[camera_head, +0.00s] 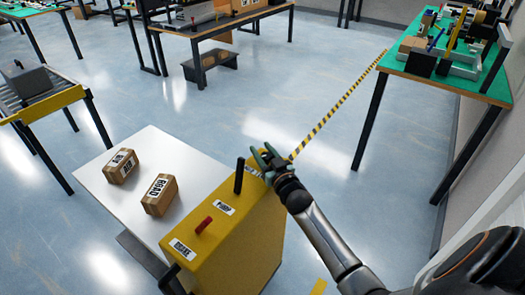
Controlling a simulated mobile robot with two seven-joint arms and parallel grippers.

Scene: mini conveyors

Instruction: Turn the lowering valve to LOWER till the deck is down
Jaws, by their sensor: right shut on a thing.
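The yellow pedestal (222,240) stands at the right side of the white lift deck (128,203). On its top are a red lever (203,225) by a label that seems to read BRAKE and a black upright handle (239,176) by a PUMP label (226,208). My right gripper (267,158) is shut at the pedestal's far end, on what appears to be the lowering valve. The gripper hides most of the valve and its marking. The deck looks level, with a dark frame below its near edge; its height is hard to judge. My left gripper is out of view.
Two labelled cartons, a smaller one (121,165) and a larger one (160,194), sit on the deck. A yellow-edged roller conveyor (48,105) is at left, a green-topped bench (395,66) at right. Open blue floor lies beyond, with a striped floor line (325,119).

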